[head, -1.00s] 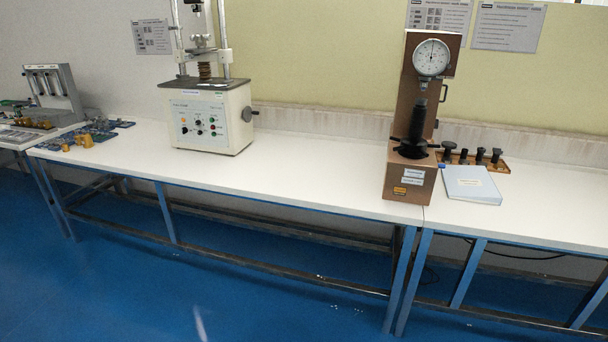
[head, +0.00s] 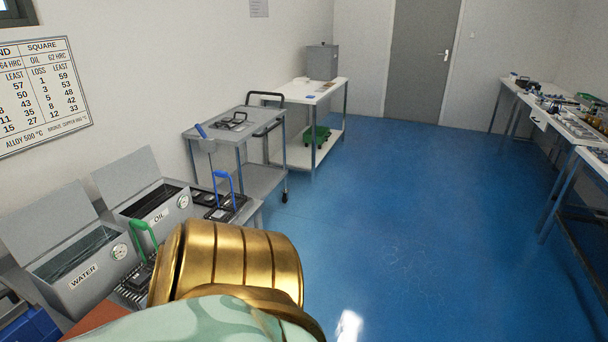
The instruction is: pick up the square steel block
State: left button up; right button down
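I cannot make out a square steel block in the head view. Neither of my grippers shows. A gold and pale green part of my own arm fills the bottom centre and hides what is behind it. A wall chart (head: 40,95) at the left has a column headed SQUARE.
The WATER tank (head: 82,285) and OIL tank (head: 158,217) stand open at left, beside green-handled (head: 145,240) and blue-handled (head: 222,190) baskets. Beyond are a grey trolley (head: 236,146) and a white table (head: 325,92). A cluttered bench (head: 568,125) stands right. The blue floor (head: 400,200) between is clear.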

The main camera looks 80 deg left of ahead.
aim_at(139, 279)
jog(key=u, duration=3.65)
jog(key=i+l+u, duration=0.1)
jog(key=u, duration=0.4)
